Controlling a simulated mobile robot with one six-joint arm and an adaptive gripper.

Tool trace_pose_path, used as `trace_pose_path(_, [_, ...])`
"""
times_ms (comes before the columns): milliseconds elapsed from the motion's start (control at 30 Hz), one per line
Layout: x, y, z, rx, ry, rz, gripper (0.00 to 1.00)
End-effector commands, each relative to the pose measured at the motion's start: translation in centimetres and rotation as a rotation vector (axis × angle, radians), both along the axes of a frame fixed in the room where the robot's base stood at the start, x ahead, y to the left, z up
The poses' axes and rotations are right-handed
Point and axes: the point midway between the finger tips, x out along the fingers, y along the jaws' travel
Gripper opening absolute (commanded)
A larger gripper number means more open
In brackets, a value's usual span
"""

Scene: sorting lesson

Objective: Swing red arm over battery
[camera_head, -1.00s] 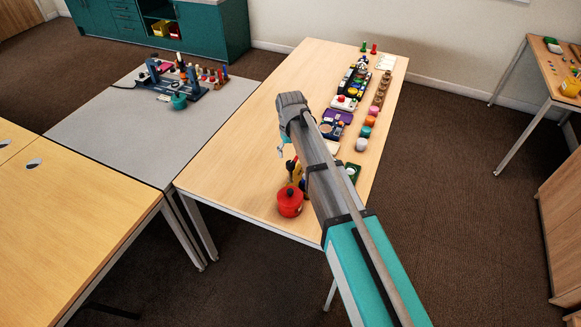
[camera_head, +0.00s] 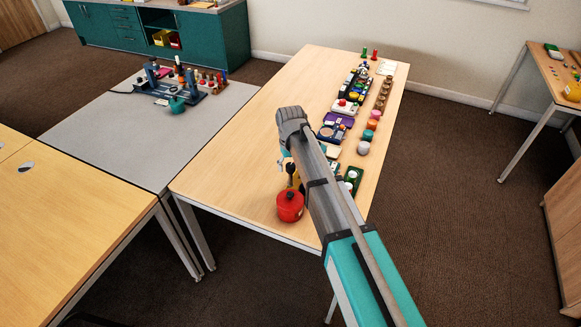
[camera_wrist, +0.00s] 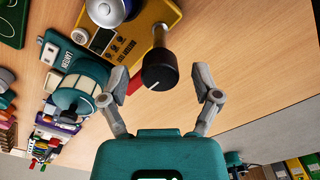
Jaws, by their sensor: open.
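In the wrist view a yellow box (camera_wrist: 147,20) with printed lettering carries a metal rod that ends in a black cylindrical cap (camera_wrist: 160,71) with a white line. A red strip, perhaps the red arm (camera_wrist: 135,82), shows beside the cap, partly hidden. My gripper (camera_wrist: 146,76) is open, one finger to each side of the cap and strip; I cannot tell whether either finger touches. In the head view my gripper (camera_head: 288,168) is low over the table's near end, mostly behind my arm. I cannot pick out a battery for certain.
A teal lantern (camera_wrist: 78,88) stands close to my left finger in the wrist view. A red pot (camera_head: 290,205) stands near the table's front edge. Several small items line the table's right side. The table's left part (camera_head: 245,150) is clear.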

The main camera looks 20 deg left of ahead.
Motion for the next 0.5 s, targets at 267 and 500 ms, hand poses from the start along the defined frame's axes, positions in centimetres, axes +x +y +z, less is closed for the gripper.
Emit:
trace_pose_path(267, [0.00, 0.00, 0.00, 0.000, 0.000, 0.000, 0.79])
trace_pose_path(500, [0.00, 0.00, 0.00, 0.000, 0.000, 0.000, 0.34])
